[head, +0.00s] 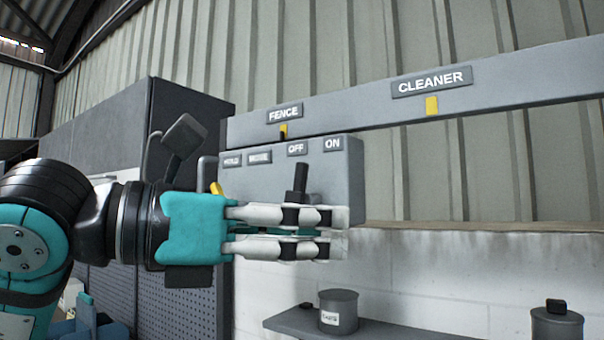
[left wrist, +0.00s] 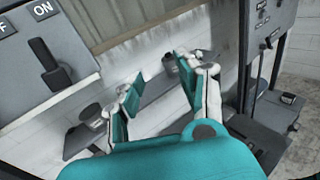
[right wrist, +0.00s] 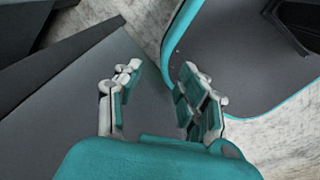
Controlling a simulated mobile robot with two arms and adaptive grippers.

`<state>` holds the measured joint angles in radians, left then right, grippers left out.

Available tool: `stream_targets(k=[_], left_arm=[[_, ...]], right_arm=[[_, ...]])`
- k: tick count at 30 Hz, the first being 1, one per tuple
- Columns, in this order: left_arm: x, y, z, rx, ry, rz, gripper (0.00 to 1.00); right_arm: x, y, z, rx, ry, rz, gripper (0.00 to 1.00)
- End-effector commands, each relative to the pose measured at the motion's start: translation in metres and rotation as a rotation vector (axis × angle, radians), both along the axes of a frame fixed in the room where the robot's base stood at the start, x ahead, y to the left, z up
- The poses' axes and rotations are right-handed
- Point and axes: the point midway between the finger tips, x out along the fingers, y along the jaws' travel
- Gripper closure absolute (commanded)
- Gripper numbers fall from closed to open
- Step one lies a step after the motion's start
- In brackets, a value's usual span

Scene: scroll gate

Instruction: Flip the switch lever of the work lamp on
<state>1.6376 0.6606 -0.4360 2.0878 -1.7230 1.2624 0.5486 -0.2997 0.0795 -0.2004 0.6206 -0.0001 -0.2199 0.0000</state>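A grey switch box (head: 345,180) hangs on the wall, with an OFF label (head: 297,148) and an ON label (head: 333,144) along its top right. A black switch lever (head: 300,178) stands up below the OFF label; the gripper hides its lower end. The lever also shows at the upper left of the left wrist view (left wrist: 52,62). My left gripper (head: 335,232) is in front of the box's lower edge, just below the lever, open and empty. My right gripper (right wrist: 160,78) shows only in the right wrist view, open and empty. No lamp is identifiable.
A shelf (head: 290,322) below holds a grey canister (head: 339,310). A dark cabinet (head: 130,120) stands at left. The wall right of the box is clear.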

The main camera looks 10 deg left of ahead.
Motion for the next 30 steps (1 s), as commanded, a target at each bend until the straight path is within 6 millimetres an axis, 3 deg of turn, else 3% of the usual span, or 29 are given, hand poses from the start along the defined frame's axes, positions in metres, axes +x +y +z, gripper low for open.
stream_targets(k=[1, 6, 11, 17, 30], left_arm=[[0.000, 0.019, 0.017, 0.029, -0.042, 0.108, 0.62], [-0.005, 0.077, 0.054, 0.060, -0.098, 0.405, 0.62], [-0.010, 0.103, 0.068, 0.054, -0.110, 0.529, 0.62], [0.005, 0.099, 0.071, 0.054, -0.107, 0.542, 0.62], [0.092, 0.063, 0.073, 0.056, -0.105, 0.539, 0.62]], right_arm=[[0.000, 0.000, 0.000, 0.000, 0.000, 0.000, 0.60], [0.000, 0.000, 0.000, 0.000, 0.000, 0.001, 0.60], [0.000, 0.000, 0.000, 0.000, 0.000, 0.001, 0.60], [0.000, 0.000, 0.008, 0.000, 0.001, 0.001, 0.60], [0.000, -0.001, 0.047, -0.001, 0.001, 0.000, 0.60]])
